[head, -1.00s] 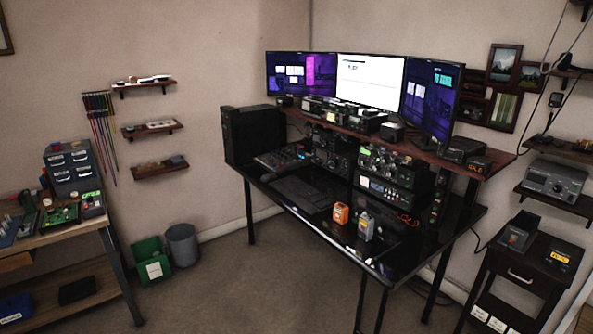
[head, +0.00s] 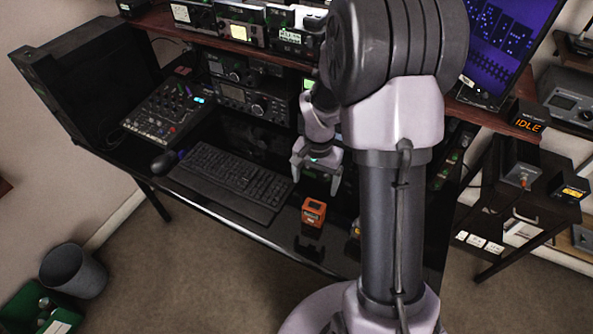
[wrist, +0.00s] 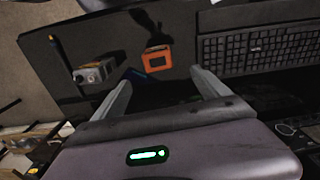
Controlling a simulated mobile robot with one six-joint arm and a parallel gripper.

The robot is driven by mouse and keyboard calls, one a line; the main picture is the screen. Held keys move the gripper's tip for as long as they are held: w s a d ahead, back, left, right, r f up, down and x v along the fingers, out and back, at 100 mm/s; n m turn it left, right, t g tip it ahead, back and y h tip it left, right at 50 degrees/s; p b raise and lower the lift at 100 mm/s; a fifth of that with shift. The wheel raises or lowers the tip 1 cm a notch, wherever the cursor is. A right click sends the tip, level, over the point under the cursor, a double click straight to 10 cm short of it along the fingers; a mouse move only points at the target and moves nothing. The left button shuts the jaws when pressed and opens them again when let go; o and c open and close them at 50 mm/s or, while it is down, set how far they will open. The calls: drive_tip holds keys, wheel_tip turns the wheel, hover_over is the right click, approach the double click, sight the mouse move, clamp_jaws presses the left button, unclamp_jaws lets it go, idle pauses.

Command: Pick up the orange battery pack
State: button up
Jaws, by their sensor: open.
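The orange battery pack (head: 313,212) stands on the glossy black desk, right of the keyboard and near the desk's front edge in the head view. In the wrist view the orange battery pack (wrist: 157,58) lies beyond the fingertips, roughly between their lines. My gripper (head: 318,176) is open and empty, above and behind the pack in the head view, apart from it. Its two spread fingers also show in the wrist view (wrist: 160,78). My arm hides part of the desk to the right of the pack.
A keyboard (head: 232,178) lies left of the pack. A grey device (wrist: 92,72) with a yellow part stands on the other side in the wrist view. Radios (head: 254,101) and a raised shelf line the desk's back.

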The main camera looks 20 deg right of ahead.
sight(315, 207)
drive_tip(key=f+b, duration=0.1)
drive_tip(key=f, duration=0.2)
drive_tip(key=f+b, duration=0.1)
drive_tip(key=f, duration=0.3)
drive_tip(key=s+f+b, duration=0.1)
drive_tip(key=f+b, duration=0.1)
drive_tip(key=f, duration=0.2)
drive_tip(key=shift+f, duration=0.25)
drive_tip(key=f+b, duration=0.1)
drive_tip(key=f, duration=0.1)
drive_tip(key=f+b, duration=0.1)
drive_tip(key=f, duration=0.1)
drive_tip(key=f+b, duration=0.1)
drive_tip(key=f, duration=0.1)
drive_tip(key=shift+w+d, duration=0.1)
drive_tip(key=shift+w, duration=0.15)
drive_tip(key=shift+r, duration=0.15)
drive_tip(key=c, duration=1.9)
